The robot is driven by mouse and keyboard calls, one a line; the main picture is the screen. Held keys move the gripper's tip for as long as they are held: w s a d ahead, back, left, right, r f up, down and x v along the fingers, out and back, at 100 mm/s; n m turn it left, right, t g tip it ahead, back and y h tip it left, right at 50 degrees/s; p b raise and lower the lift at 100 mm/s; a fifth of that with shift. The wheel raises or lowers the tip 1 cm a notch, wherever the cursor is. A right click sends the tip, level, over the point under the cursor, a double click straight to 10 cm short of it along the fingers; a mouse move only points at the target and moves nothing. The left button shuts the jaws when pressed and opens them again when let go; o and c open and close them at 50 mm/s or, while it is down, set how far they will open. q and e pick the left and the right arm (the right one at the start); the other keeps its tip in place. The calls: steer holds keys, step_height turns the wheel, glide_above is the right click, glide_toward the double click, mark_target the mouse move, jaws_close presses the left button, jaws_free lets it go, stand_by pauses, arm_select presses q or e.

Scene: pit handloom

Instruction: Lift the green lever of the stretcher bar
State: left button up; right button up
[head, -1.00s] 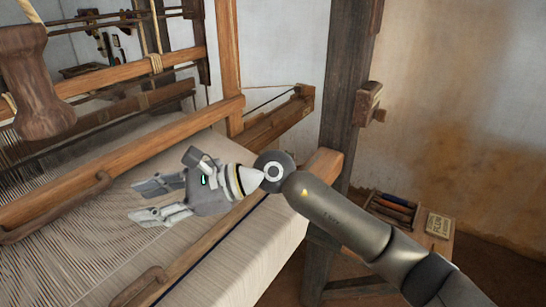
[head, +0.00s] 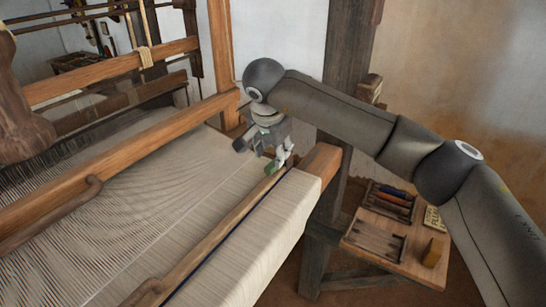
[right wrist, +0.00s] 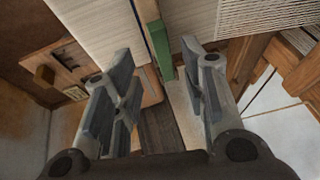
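The stretcher bar (head: 215,235) is a long wooden bar lying across the pale cloth near its front edge. Its green lever (right wrist: 160,48) shows in the right wrist view as a narrow green strip at the bar's end. In the head view a small bit of the green lever (head: 270,168) shows beside the fingers. My right gripper (head: 277,162) points down over that end. In the right wrist view its two fingers (right wrist: 157,62) are apart, with the lever between them and no visible grip on it. I cannot tell the height gap. My left gripper is out of view.
The loom's dark post (head: 345,110) stands behind my right arm. A wooden beam end (head: 320,165) lies just right of the gripper. A small side table (head: 385,262) with tools is at the lower right. Wooden loom bars (head: 110,155) cross the left side.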

mark_target(273, 164)
steer(key=p+x, duration=0.1)
steer(key=x, duration=0.3)
steer(key=shift+w+f, duration=0.1)
steer(key=shift+f, duration=0.05)
steer(key=shift+w+f, duration=0.25)
steer(key=shift+f, duration=0.45)
jaws_close()
